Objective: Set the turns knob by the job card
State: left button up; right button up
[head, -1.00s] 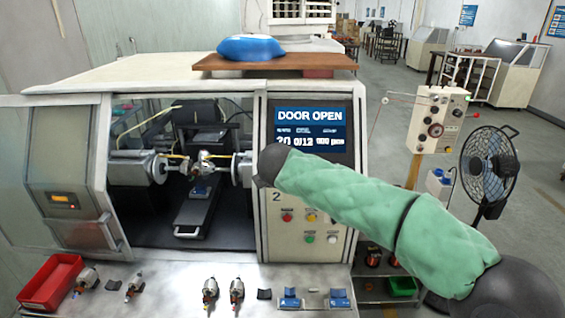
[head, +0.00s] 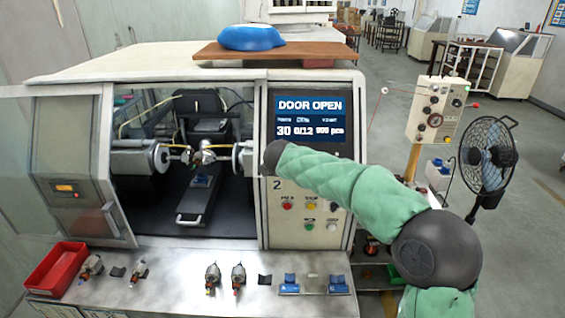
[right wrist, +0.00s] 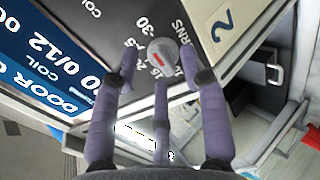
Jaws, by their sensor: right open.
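The turns knob (right wrist: 164,52) is a round grey knob with a red mark, on the dark panel with a printed number scale, in the right wrist view. My right gripper (right wrist: 158,62) is open, with its purple fingers spread around the knob. Whether they touch it I cannot tell. In the head view my right arm hides the knob and gripper. The display (head: 310,119) reads "DOOR OPEN", with what looks like 30 and 0/12 below; part of it shows in the right wrist view (right wrist: 45,70). I cannot make out a job card. My left gripper is not in view.
The winding machine's door (head: 75,165) stands open at the left. Coloured buttons (head: 311,205) sit below my right arm. The front shelf (head: 180,285) holds a red bin (head: 55,270), several armatures and blue blocks. A control box (head: 437,110) and fan (head: 486,165) stand right.

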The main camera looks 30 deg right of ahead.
grip_shut()
jog(key=shift+n, duration=0.4)
jog(key=shift+a+n+p, duration=0.15)
jog(key=shift+n+p, duration=1.85)
jog(key=shift+n, duration=1.9)
